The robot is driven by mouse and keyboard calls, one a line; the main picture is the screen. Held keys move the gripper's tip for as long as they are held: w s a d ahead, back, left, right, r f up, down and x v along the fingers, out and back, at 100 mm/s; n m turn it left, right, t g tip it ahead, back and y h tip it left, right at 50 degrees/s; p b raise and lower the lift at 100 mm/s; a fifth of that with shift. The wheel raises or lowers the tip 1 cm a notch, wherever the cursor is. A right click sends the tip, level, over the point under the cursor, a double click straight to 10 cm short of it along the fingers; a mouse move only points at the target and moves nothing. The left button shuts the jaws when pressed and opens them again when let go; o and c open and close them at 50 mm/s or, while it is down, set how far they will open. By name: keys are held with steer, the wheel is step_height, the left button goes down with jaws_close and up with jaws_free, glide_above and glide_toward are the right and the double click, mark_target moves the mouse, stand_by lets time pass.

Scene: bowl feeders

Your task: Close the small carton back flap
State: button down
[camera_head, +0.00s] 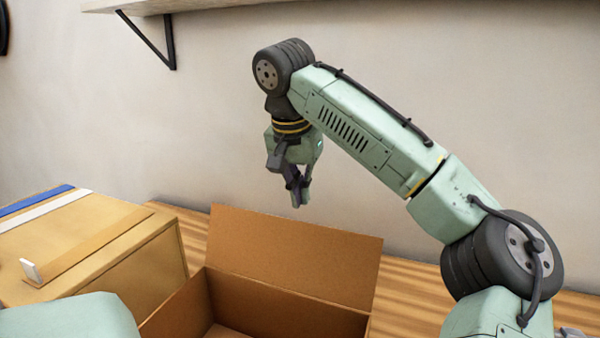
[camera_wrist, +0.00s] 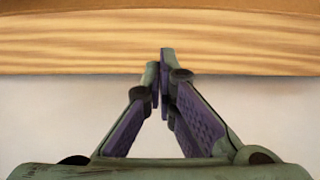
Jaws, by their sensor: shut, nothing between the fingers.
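The small carton (camera_head: 213,298) is an open brown cardboard box at the bottom middle of the head view. Its back flap (camera_head: 300,255) stands up, leaning back toward the wall. My gripper (camera_head: 298,200) is shut and empty, pointing down, above and behind the top edge of the back flap, apart from it. In the wrist view my gripper (camera_wrist: 163,58) shows its fingertips together over the striped wood surface. A brown strip, perhaps the flap, runs along the top of that view. The carton's front part is cut off by the frame.
A yellowish box (camera_head: 155,265) with blue, white and tan strips on top stands left of the carton. The wooden table (camera_head: 405,312) is bare to the right. A plain wall (camera_head: 160,100) rises behind, with a bracketed shelf (camera_head: 190,5) above.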

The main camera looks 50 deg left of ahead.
steer(key=shift+s+d+f+p, duration=0.35)
steer(key=shift+s+f+p, duration=0.1)
steer(key=shift+s, duration=0.15)
steer(key=shift+s+d+f+p, duration=0.3)
steer(key=shift+s+f+p, duration=0.1)
steer(key=shift+s, duration=0.15)
steer(key=shift+d+b, duration=0.1)
steer(key=shift+b, duration=0.35)
